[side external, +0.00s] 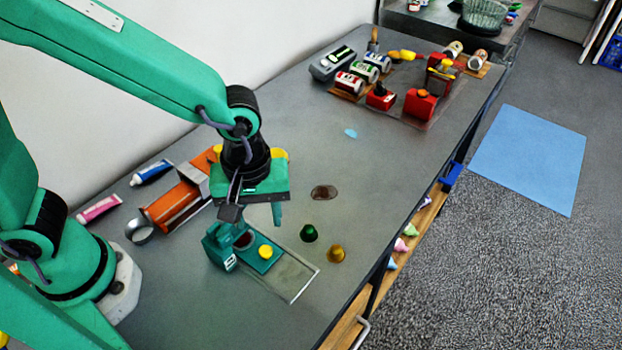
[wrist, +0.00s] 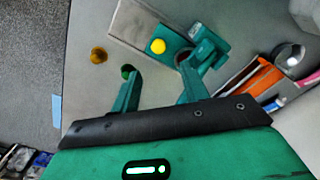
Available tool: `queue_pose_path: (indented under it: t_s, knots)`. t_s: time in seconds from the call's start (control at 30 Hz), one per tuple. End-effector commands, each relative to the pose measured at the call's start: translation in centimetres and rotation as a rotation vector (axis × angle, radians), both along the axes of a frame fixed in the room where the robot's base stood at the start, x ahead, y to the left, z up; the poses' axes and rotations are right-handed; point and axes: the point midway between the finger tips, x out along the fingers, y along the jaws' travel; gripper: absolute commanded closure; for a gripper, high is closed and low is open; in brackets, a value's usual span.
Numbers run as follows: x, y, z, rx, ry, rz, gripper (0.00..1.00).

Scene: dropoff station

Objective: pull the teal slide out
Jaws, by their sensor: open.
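The teal slide (side external: 256,263) is a flat plate with a round yellow knob (side external: 265,251) on top. It sits in a teal housing (side external: 219,247) with a white label, and a pale rectangular track (side external: 298,280) extends to its right. In the wrist view the slide (wrist: 174,41) and its yellow knob (wrist: 158,46) lie beyond the fingertips. My gripper (side external: 258,218) is open and empty above the slide. In the wrist view my gripper (wrist: 159,70) has its two teal fingers spread apart, with the knob ahead of the gap and not between them.
A green cone-like piece (side external: 309,233) and a gold one (side external: 336,254) stand right of the track. An orange-and-silver holder (side external: 178,207) and tubes (side external: 152,173) lie to the left. Red and grey items crowd the far end. The table's middle is mostly clear.

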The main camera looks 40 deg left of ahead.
Motion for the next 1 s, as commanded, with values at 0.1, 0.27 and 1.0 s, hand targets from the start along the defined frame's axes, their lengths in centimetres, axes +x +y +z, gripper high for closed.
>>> queue_pose_path:
  t_s: [0.1, 0.27, 1.0]
  knots:
    - [-0.2, -0.5, -0.5, 0.007, 0.010, 0.019, 0.55]
    - [-0.2, -0.6, -0.6, 0.008, 0.011, 0.025, 0.55]
    - [-0.3, -0.5, -6.3, 0.009, 0.012, 0.023, 0.55]
